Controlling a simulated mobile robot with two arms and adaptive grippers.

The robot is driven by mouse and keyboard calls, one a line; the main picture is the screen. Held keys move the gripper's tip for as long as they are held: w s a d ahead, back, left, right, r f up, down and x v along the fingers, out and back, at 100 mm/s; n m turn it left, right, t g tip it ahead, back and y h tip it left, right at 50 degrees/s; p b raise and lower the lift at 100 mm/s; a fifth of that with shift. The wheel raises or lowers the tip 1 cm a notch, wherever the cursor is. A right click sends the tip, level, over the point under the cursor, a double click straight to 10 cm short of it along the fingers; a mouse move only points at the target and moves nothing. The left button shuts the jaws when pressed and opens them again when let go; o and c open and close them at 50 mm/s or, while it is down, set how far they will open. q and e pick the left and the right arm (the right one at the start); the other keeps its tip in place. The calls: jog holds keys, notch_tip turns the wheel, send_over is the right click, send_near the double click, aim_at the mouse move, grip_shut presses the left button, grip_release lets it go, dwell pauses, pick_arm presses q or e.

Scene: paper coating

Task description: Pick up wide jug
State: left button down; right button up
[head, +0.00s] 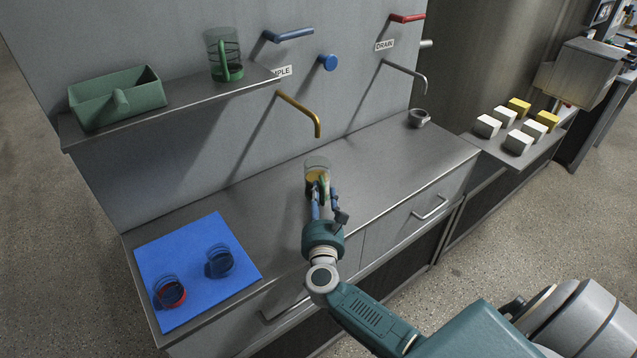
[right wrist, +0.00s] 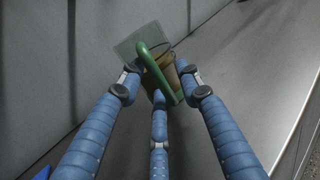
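A clear jug (head: 317,165) with a green handle and yellow-brown contents stands on the grey counter, below and in front of the yellow spout. My right gripper (head: 323,187) is at its near side. In the right wrist view the jug (right wrist: 130,45) has its green handle turned toward me. Two blue fingers of the gripper (right wrist: 158,78) flank the jug and the third points at the handle's lower part. Gaps show between the side fingers and the handle; I cannot tell if the fingertips touch the glass. My left gripper is not in view.
A taller clear jug (head: 222,50) with a green handle and a green box-like tray (head: 140,97) stand on the shelf (head: 190,97). A blue mat (head: 205,290) holds a red and a dark blue vessel. A small grey cup (head: 418,118) stands under the drain spout.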

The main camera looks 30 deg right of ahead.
grip_shut()
